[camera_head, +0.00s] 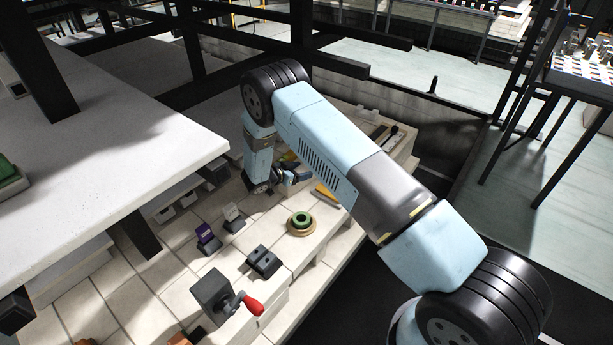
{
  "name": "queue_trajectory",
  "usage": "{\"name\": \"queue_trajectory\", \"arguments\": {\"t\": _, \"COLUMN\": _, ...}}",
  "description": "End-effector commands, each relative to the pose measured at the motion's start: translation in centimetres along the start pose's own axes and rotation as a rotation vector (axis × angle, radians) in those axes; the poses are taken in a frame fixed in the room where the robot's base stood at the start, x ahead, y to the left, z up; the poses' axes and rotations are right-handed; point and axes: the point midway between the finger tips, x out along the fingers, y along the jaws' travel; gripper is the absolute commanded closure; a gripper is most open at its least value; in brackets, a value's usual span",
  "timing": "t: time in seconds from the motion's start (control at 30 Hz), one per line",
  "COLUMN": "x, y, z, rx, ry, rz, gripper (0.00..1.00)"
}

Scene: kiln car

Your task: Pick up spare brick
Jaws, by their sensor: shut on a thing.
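My gripper (284,181) is low over the far part of the tiled deck, at the end of my blue arm. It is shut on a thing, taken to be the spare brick. The fingers are small and dark here, and the wrist hides most of what is between them, so the brick's shape and colour cannot be made out. I cannot tell whether it touches the deck.
A green ring on a tan round base (301,223) stands nearer on the deck. A dark double block (264,262), a grey box with a red-handled crank (214,296), a purple block (208,238) and a grey-white block (233,217) stand nearby. A white slab (100,130) overhangs at left.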

Motion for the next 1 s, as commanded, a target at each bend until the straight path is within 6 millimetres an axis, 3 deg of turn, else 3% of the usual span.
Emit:
{"name": "queue_trajectory", "arguments": {"t": 0.37, "x": 0.0, "y": 0.0, "z": 0.0, "rx": 0.001, "ry": 0.000, "rz": 0.000, "gripper": 0.94}}
{"name": "queue_trajectory", "arguments": {"t": 0.67, "x": -0.2, "y": -0.1, "z": -0.2, "rx": 0.001, "ry": -0.001, "rz": -0.001, "gripper": 0.94}}
{"name": "queue_trajectory", "arguments": {"t": 0.9, "x": -1.1, "y": -0.1, "z": -2.9, "rx": 0.004, "ry": 0.000, "rz": -0.002, "gripper": 0.95}}
{"name": "queue_trajectory", "arguments": {"t": 1.0, "x": -2.7, "y": 0.6, "z": -4.0, "rx": 0.001, "ry": -0.001, "rz": -0.003, "gripper": 0.95}}
